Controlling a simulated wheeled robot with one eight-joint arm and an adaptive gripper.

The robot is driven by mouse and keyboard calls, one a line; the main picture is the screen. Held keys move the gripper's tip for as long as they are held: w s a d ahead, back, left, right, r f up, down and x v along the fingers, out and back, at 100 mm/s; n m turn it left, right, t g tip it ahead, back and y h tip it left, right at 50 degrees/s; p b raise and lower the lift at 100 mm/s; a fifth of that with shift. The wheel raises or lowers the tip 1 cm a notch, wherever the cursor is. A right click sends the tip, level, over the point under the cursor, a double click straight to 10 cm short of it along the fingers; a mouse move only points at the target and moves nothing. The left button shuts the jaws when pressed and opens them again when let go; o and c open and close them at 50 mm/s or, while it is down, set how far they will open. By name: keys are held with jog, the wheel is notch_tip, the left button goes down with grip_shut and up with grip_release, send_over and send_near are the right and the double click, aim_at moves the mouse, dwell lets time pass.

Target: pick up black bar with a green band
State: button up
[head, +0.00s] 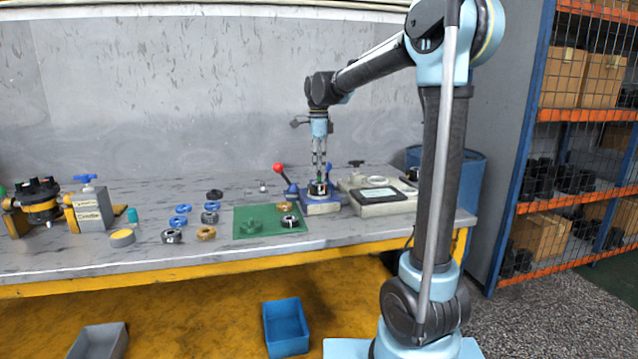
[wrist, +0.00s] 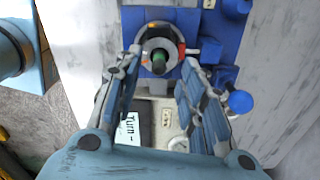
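The black bar with a green band (wrist: 160,62) shows end-on in the wrist view, as a dark round piece with green on it. It sits in the middle of a ring-shaped holder on the blue fixture (wrist: 197,22). In the head view the blue fixture (head: 320,207) stands on the table, and a little green shows at the holder on top. My gripper (wrist: 159,50) is open, with one finger on each side of the bar. In the head view my gripper (head: 319,172) points straight down over the fixture. I cannot tell whether the fingers touch anything.
A red-knobbed lever (head: 280,169) stands just left of the fixture. A pale panel unit (head: 388,208) stands close on its right. A green mat (head: 262,231) with parts lies to the left, with several loose rings beyond it. A blue bin (head: 286,326) is below the table.

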aim_at(319, 172)
jog(key=shift+d+f, duration=0.1)
jog(key=shift+f, duration=1.9)
grip_shut()
jog(key=shift+r, duration=0.1)
notch_tip(319, 172, up, 10)
jog(key=shift+f, duration=0.1)
jog(key=shift+r, duration=0.2)
jog(key=shift+r, duration=1.4)
